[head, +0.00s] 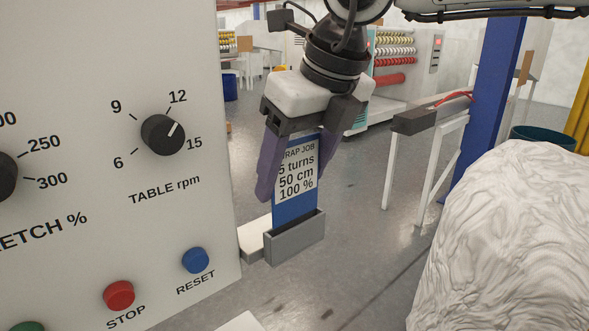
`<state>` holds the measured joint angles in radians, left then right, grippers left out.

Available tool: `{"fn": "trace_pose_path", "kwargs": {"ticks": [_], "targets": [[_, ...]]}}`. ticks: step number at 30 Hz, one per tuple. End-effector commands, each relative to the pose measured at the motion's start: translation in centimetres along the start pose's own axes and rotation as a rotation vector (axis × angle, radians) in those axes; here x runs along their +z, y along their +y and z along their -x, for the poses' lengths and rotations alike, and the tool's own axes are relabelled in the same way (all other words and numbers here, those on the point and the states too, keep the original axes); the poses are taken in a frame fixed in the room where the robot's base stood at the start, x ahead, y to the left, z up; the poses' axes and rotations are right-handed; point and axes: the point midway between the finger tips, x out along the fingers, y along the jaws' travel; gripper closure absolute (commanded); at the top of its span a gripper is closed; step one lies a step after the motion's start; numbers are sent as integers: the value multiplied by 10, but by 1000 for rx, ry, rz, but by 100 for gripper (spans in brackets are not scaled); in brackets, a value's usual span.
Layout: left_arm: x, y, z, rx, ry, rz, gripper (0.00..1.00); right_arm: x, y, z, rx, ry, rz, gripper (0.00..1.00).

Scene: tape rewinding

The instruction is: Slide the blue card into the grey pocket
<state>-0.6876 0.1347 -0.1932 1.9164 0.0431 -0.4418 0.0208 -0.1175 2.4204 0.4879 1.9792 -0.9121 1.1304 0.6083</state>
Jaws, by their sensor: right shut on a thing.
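The blue card (295,207) is upright, with a white label reading "WRAP JOB, 5 turns, 50 cm, 100 %". The grey pocket (296,238) is a small open-topped box on a pale bracket beside the control panel. The card's lower edge is hidden behind the pocket's front wall, so the card appears to be in the pocket's mouth; how deep it sits I cannot tell. My right gripper (284,172) comes down from above and is shut on the card. My left gripper is out of view.
The control panel (130,235) with knobs and red and blue buttons fills the left, close to the pocket. A white wrapped load (510,240) bulges at the lower right. A blue post (490,100) stands behind it. Open grey floor lies between pocket and load.

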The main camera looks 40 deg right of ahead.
Motion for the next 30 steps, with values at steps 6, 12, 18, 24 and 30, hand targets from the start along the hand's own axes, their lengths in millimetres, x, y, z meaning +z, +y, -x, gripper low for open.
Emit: {"fn": "trace_pose_path", "kwargs": {"ticks": [6,12,18,24,30], "targets": [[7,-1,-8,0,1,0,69,-4,0,-10,0,0,0,55],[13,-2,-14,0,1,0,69,-7,0,-18,0,0,0,55],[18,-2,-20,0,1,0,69,-10,0,-25,0,0,0,55],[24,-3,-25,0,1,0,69,-14,0,-33,0,0,0,55],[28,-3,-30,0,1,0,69,-16,0,-38,0,0,0,55]]}}
